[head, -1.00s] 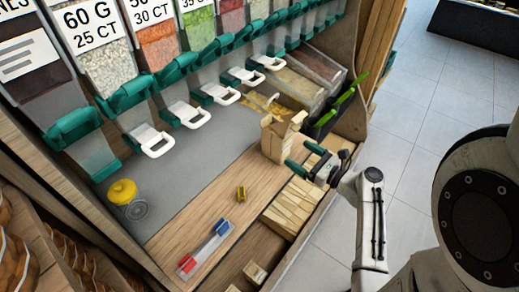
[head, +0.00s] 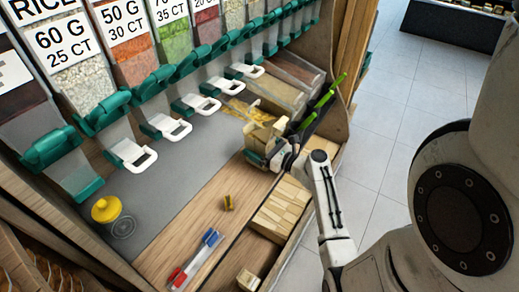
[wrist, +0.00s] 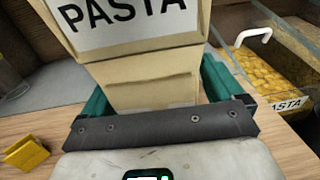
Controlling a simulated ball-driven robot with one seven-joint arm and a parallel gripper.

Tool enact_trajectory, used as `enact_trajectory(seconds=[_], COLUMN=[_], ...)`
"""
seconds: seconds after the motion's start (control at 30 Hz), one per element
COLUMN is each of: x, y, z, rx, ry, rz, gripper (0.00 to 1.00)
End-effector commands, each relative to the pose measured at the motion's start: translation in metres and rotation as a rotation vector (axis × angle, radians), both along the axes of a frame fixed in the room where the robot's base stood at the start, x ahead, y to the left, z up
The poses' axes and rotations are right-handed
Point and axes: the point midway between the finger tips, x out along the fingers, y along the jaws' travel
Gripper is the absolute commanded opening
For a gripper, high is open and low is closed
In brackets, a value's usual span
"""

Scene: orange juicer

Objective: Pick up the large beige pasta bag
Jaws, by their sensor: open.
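The large beige pasta bag (head: 266,128) stands upright at the right end of the counter in the head view. In the wrist view the bag (wrist: 150,82) fills the middle, with a white label reading "PASTA". My gripper (head: 260,148) is at the bag's lower part. In the wrist view its green fingers (wrist: 155,88) lie on either side of the bag, with the bag between them. The jaws are open. Whether either finger touches the bag cannot be told. The bag's far side is hidden.
A clear bin of pasta (wrist: 265,70) stands close on the right in the wrist view. A small yellow object (head: 229,202) lies on the wood, nearer the red and blue markers (head: 195,260). Dispensers with white handles (head: 132,155) line the back. A compartment of beige blocks (head: 283,208) sits in front.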

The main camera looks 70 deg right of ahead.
Motion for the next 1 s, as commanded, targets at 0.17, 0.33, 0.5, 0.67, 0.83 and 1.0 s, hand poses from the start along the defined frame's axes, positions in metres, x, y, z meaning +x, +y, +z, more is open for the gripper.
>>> enact_trajectory(seconds=[0.17, 0.33, 0.5, 0.67, 0.83, 1.0], x=[0.0003, 0.0002, 0.0002, 0.0, 0.0, 0.0002], y=[0.0, 0.0002, 0.0002, 0.0001, 0.0001, -0.0001], z=[-0.0002, -0.0001, -0.0001, -0.0001, -0.0001, 0.0006], rx=[-0.001, -0.001, -0.001, -0.001, -0.001, -0.001], ry=[0.0, 0.0, 0.0, 0.0, 0.0, -0.001], rz=[0.0, 0.0, 0.0, 0.0, 0.0, 0.0], gripper=[0.94, 0.8, 0.64, 0.48, 0.32, 0.28])
